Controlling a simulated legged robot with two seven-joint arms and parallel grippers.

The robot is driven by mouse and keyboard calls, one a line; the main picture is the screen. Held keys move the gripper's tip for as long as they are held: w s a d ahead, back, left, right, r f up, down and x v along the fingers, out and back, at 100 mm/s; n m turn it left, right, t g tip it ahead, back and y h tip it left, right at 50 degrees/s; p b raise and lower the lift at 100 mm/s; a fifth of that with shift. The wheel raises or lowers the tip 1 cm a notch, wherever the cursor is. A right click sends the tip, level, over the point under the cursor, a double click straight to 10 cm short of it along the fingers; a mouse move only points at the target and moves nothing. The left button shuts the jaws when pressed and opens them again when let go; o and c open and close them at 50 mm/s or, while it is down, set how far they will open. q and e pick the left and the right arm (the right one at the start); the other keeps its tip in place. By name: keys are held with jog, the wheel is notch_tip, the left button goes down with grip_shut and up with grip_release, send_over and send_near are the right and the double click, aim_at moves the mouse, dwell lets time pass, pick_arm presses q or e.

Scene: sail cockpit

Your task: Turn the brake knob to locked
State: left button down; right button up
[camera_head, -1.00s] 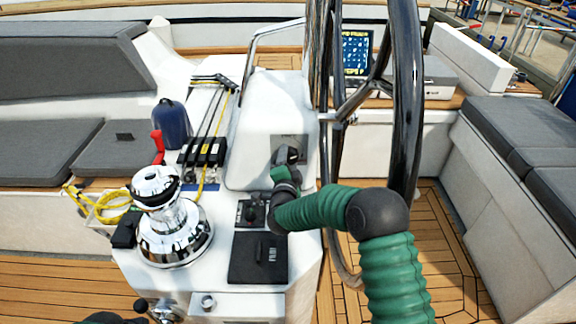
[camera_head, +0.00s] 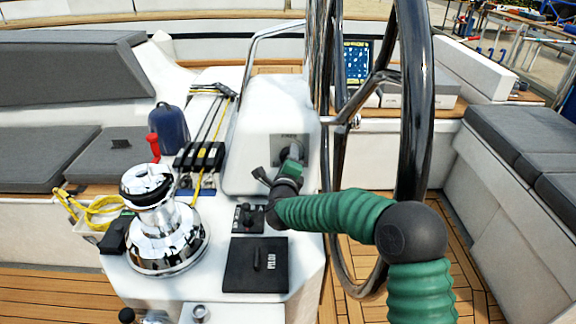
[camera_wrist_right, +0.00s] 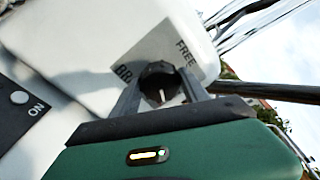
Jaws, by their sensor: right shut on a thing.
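The dark round brake knob (camera_wrist_right: 160,85) has a white pointer line and sits on a grey plate (camera_wrist_right: 178,48) marked FREE in the right wrist view. Part of another word, starting BR, shows on the plate's left; the rest is hidden. My right gripper (camera_wrist_right: 158,92) is shut on the knob, with one finger on each side. In the head view the knob (camera_head: 295,151) is on the white pedestal, partly hidden by my right gripper (camera_head: 290,158). My left gripper is not in view.
A large black steering wheel (camera_head: 411,110) stands just right of the pedestal (camera_head: 262,100), close to my right arm. A chrome winch (camera_head: 160,235), a small switch panel (camera_head: 247,218) and a black panel (camera_head: 255,265) are on the console.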

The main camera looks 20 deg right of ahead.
jog(key=shift+f+m+b, duration=0.3)
jog(key=shift+f+m, duration=0.15)
jog(key=shift+m, duration=0.05)
jog(key=shift+s, duration=0.1)
jog(key=o, duration=1.1)
jog(key=shift+c, duration=0.2)
jog(key=shift+o, duration=1.5)
jog(key=shift+d+r, duration=0.1)
jog(key=shift+r, duration=0.05)
jog(key=shift+r, duration=0.1)
jog(key=p+v, duration=0.1)
jog(key=v, duration=1.5)
jog(key=shift+s+a, duration=0.2)
jog(key=shift+s, duration=0.1)
